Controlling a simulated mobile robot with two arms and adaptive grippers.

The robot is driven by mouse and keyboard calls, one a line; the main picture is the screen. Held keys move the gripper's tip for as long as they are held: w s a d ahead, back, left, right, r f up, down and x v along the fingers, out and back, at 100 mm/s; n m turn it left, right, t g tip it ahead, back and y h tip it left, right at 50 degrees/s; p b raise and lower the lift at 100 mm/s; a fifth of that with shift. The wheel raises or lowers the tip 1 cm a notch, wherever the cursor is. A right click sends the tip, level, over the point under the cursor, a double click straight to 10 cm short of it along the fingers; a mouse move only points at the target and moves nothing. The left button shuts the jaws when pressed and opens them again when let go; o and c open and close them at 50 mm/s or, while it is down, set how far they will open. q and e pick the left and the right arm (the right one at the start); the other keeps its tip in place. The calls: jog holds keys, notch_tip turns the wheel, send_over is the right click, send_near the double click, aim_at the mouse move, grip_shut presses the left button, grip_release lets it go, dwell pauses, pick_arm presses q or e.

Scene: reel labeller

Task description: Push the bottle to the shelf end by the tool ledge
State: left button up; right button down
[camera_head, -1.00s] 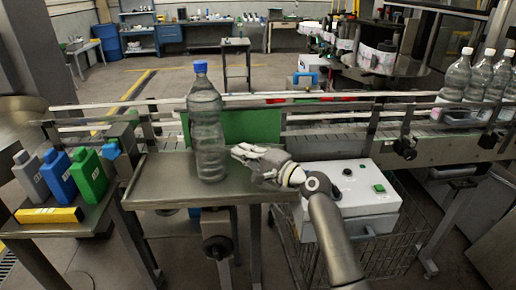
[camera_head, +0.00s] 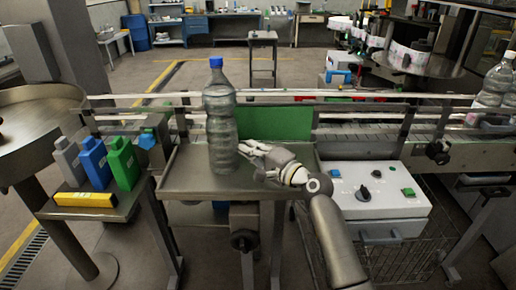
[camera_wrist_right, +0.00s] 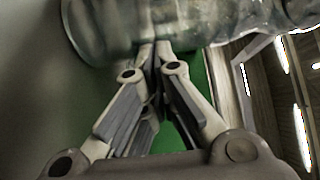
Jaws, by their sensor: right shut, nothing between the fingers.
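My right gripper (camera_head: 246,149) is shut and empty at the bottle's right side. Its fingertips are at or very near the bottle's lower wall. In the right wrist view the bottle (camera_wrist_right: 170,22) lies across the top, just beyond the closed fingertips (camera_wrist_right: 155,48). The tool ledge (camera_head: 100,209), with a yellow box on it, is left of the shelf. My left gripper is not in view.
Grey, blue (camera_head: 95,163) and green jugs stand on the ledge behind the yellow box (camera_head: 86,199). A green panel (camera_head: 275,123) and the conveyor rails run behind the shelf. A white control box (camera_head: 378,190) is at the right. The shelf's right part is clear except for my arm.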

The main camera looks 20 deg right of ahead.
aim_at(212, 149)
jog(key=a, duration=0.2)
jog(key=w+a, duration=0.1)
jog(key=a, duration=0.1)
jog(key=a+p, duration=0.1)
jog(key=a, duration=0.1)
jog(key=shift+w+a+r, duration=0.1)
jog(key=shift+w+a, duration=0.1)
jog(key=shift+w, duration=0.15)
jog(key=a, duration=0.2)
jog(key=w+a, duration=0.1)
jog(key=a, duration=0.1)
jog(key=shift+w, duration=0.1)
jog(key=shift+w+a, duration=0.1)
jog(key=shift+a, duration=0.2)
jog(key=shift+d, duration=0.1)
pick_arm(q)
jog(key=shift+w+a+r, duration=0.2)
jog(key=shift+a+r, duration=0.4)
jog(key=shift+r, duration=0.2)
